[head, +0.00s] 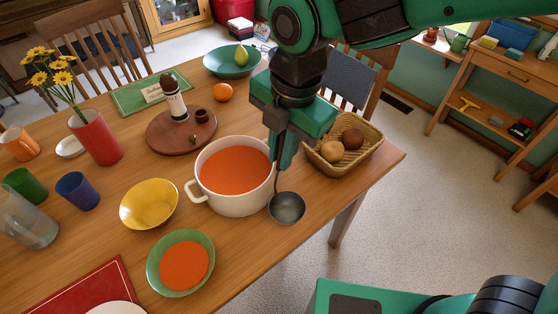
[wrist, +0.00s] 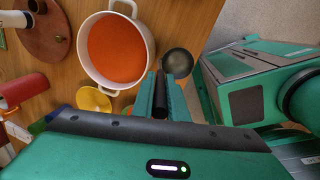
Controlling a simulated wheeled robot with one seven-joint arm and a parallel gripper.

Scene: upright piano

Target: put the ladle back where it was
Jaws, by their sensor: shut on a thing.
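My gripper (head: 281,145) is shut on the handle of the dark metal ladle (head: 287,208). The ladle hangs with its bowl down, just right of the pot near the table's edge; its height above the table is hard to tell. In the wrist view my fingers (wrist: 161,88) point toward the ladle bowl (wrist: 177,62), which lies outside the pot. The white pot (head: 232,204) holds orange soup and also shows in the wrist view (wrist: 143,71). My fingers hide most of the ladle's handle.
A green bowl (head: 208,245) with orange soup and an empty yellow bowl (head: 149,205) stand left of the pot. A wicker basket (head: 362,165) with round items is just right of my gripper. A round wooden board (head: 160,140) with a pepper mill is behind the pot.

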